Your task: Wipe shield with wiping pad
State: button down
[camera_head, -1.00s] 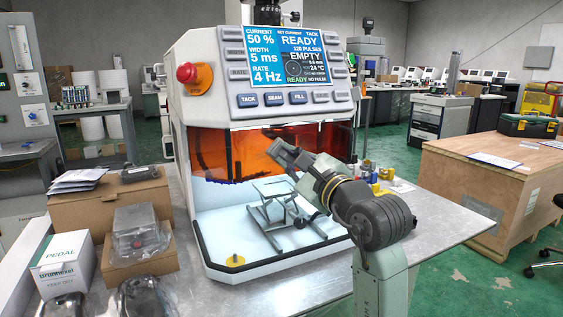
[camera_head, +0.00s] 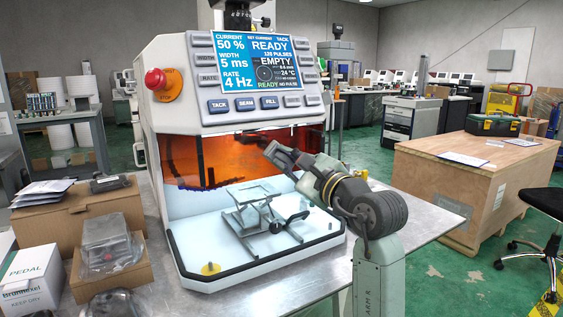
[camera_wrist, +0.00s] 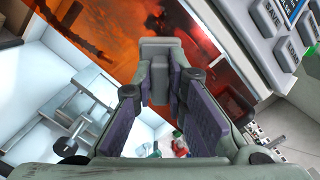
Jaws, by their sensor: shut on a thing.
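The shield (camera_head: 215,158) is the orange see-through panel across the front of the welding machine, below its buttons. In the wrist view the shield (camera_wrist: 112,28) fills the top, with dark patches at left. My gripper (camera_head: 276,155) is in front of the shield's right part. In the wrist view, my gripper (camera_wrist: 160,85) has both fingers closed on a grey block, which looks like the wiping pad (camera_wrist: 162,58). The pad's far end is toward the shield. I cannot tell whether it touches the shield.
Below the shield is a white chamber with a small metal lifting stand (camera_head: 255,215). A red stop button (camera_head: 155,79) is on the machine's left. Cardboard boxes (camera_head: 95,215) and a white pedal box (camera_head: 35,278) crowd the table's left. A wooden crate (camera_head: 460,190) stands at right.

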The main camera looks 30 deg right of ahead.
jog(key=d, duration=0.2)
jog(key=shift+d, duration=0.35)
jog(key=shift+w, duration=0.1)
jog(key=shift+a+b, duration=0.55)
jog(key=shift+a, duration=2)
jog(key=shift+s+a+b, duration=0.15)
jog(key=shift+a+b, duration=0.15)
jog(key=shift+a, duration=1.2)
jog(key=shift+s+a+b, duration=0.15)
jog(key=shift+a+b, duration=0.1)
jog(key=shift+a, duration=2.95)
jog(key=shift+r+b, duration=0.15)
jog(key=shift+b, duration=0.15)
